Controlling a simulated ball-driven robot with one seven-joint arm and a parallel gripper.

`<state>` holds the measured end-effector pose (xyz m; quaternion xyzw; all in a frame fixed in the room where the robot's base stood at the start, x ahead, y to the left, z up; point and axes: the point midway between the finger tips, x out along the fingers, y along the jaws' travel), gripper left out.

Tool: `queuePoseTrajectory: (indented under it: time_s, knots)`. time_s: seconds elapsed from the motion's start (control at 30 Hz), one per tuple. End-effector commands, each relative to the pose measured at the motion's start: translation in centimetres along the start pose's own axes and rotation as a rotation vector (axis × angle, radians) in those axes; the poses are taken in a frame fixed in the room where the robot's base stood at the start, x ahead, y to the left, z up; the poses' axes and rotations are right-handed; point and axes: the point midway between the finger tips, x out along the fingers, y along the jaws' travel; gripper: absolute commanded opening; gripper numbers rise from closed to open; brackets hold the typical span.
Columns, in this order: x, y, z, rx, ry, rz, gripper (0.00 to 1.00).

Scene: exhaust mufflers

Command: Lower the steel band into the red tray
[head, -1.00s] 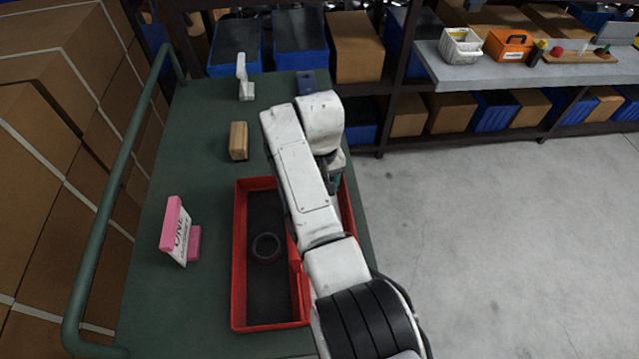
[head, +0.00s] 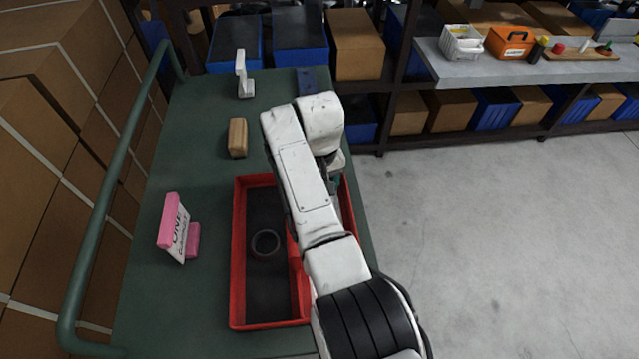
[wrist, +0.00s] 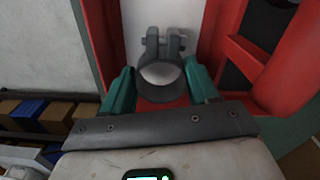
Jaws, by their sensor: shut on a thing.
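The steel band (wrist: 160,72) is a grey ring with a bolted clamp on its far side. My gripper (wrist: 160,88) is shut on it, with one green finger on each side of the ring. In the wrist view the band is over the red tray (wrist: 103,35), in line with a pale-floored compartment between red walls. I cannot tell its exact height. In the head view the red tray (head: 238,275) sits on the green cart top, partly covered by my arm. The band is hidden there, and only a sliver of my gripper (head: 337,182) shows.
A dark ring (head: 265,244) lies in the tray's left compartment. A pink-edged sign (head: 178,230), a wooden block (head: 237,138) and a white upright part (head: 243,76) stand on the green cart top (head: 200,110). A green rail (head: 115,180) runs along its left edge.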

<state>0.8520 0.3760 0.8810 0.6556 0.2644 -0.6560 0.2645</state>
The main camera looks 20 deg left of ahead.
Motion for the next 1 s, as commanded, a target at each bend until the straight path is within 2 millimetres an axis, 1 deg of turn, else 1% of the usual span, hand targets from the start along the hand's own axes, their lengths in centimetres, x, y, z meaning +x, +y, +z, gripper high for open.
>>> queuePoseTrajectory:
  time_s: [1.0]
  knots:
    - [1.4, 0.0, 0.0, 0.0, 0.001, 0.0, 0.26]
